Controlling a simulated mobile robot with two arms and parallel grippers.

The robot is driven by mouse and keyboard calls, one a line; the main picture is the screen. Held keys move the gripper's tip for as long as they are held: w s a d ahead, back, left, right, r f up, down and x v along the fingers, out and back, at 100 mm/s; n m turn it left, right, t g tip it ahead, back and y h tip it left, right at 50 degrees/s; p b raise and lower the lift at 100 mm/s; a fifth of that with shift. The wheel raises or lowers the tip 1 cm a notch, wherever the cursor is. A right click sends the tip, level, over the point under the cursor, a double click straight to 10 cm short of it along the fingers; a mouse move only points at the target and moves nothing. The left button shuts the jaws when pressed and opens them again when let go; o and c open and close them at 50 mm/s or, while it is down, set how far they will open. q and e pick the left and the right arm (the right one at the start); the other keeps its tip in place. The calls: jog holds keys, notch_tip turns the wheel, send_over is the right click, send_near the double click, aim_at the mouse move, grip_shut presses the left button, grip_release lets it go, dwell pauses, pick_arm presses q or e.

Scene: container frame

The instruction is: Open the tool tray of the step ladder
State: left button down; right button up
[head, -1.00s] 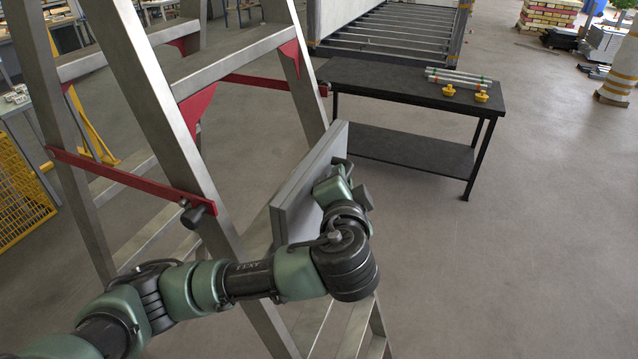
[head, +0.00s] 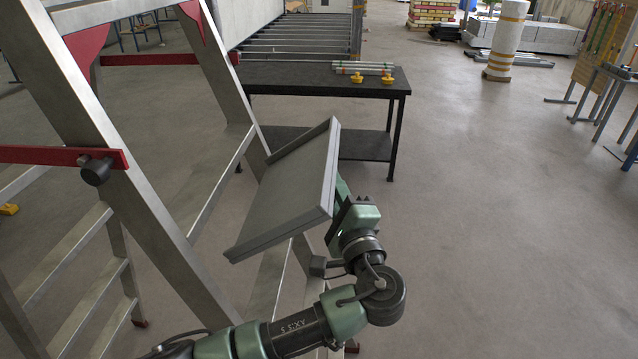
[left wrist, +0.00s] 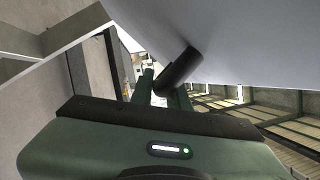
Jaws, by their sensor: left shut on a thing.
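The step ladder (head: 150,220) stands at the left of the head view. Its grey tool tray (head: 290,190) is on the right side of the ladder, swung partly down, tilted, with its inner face and raised rim showing. My left gripper (head: 341,190) is at the tray's outer side, its fingertips mostly hidden behind the tray. In the left wrist view, my gripper's fingers (left wrist: 163,90) are closed at a dark cylindrical handle (left wrist: 181,70) on the pale underside of the tray (left wrist: 235,45). My right gripper is not in view.
A black table (head: 325,77) with pipes (head: 362,68) and yellow fittings (head: 388,81) stands behind the tray. A red brace (head: 60,156) with a dark knob crosses the ladder. The floor to the right of my arm is clear.

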pick_arm(q)
notch_tip(320, 180, down, 10)
jog(key=m+t+h+b, duration=0.2)
jog(key=m+b, duration=0.4)
jog(key=m, duration=0.2)
jog(key=shift+d+f+t+h, duration=0.25)
jog(key=shift+t+h, duration=0.05)
jog(key=shift+m, duration=0.3)
jog(key=c, duration=1.4)
grip_release()
jog(key=shift+o, duration=0.2)
jog(key=shift+f, duration=0.1)
jog(key=b+v, duration=0.2)
jog(key=v, duration=0.5)
jog(key=shift+s, duration=0.35)
